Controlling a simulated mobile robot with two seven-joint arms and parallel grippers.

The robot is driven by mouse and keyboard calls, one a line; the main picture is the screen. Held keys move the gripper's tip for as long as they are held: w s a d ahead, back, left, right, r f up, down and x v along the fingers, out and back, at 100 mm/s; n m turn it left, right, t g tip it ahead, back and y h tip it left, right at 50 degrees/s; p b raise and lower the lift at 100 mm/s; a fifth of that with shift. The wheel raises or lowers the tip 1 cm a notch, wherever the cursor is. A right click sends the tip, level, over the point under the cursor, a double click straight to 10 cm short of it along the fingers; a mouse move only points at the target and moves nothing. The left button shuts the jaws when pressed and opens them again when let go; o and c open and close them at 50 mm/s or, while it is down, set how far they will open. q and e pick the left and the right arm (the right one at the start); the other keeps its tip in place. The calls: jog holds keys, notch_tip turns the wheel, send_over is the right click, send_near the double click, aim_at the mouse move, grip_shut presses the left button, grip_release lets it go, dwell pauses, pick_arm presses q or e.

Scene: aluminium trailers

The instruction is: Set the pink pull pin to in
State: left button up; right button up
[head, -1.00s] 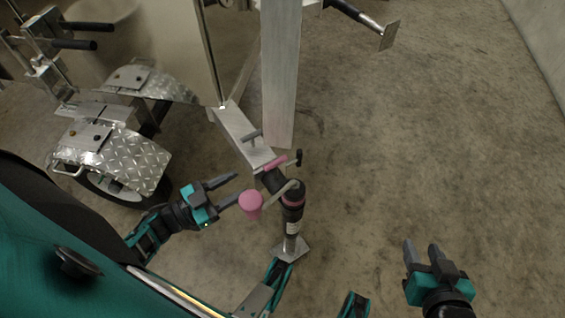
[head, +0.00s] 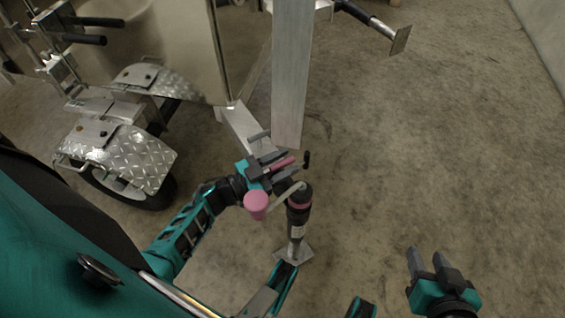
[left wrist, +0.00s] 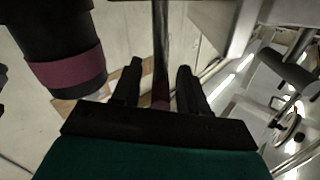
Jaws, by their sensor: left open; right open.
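The pink pull pin (head: 281,163) sits on the aluminium drawbar beside the jack, with a dark end piece at its right. My left gripper (head: 285,161) is open, with its fingers on either side of the pin in the head view; I cannot tell whether they touch it. In the left wrist view a thin metal rod (left wrist: 160,50) runs between the open fingers, with a dull pink part low between them. My right gripper (head: 430,262) is open and empty, over bare floor at the lower right.
The black jack (head: 299,215) with a pink band stands close beside the left gripper, its crank ending in a pink knob (head: 256,205). The floor at right is clear.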

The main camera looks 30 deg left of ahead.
pick_arm(q)
grip_shut()
pick_arm(e)
jog(key=shift+d, duration=0.1)
dwell(0.3)
pick_arm(q)
jog(key=shift+a, duration=0.1)
pick_arm(e)
jog(key=shift+f, duration=0.15)
pick_arm(q)
notch_tip(320, 180, down, 3)
jog(key=b, duration=0.2)
jog(key=shift+b, duration=0.3)
jog(key=shift+f, duration=0.45)
grip_release()
pick_arm(e)
jog(key=shift+w+a+f, duration=0.25)
jog(key=shift+a+f, duration=0.2)
jog(key=shift+f, duration=0.1)
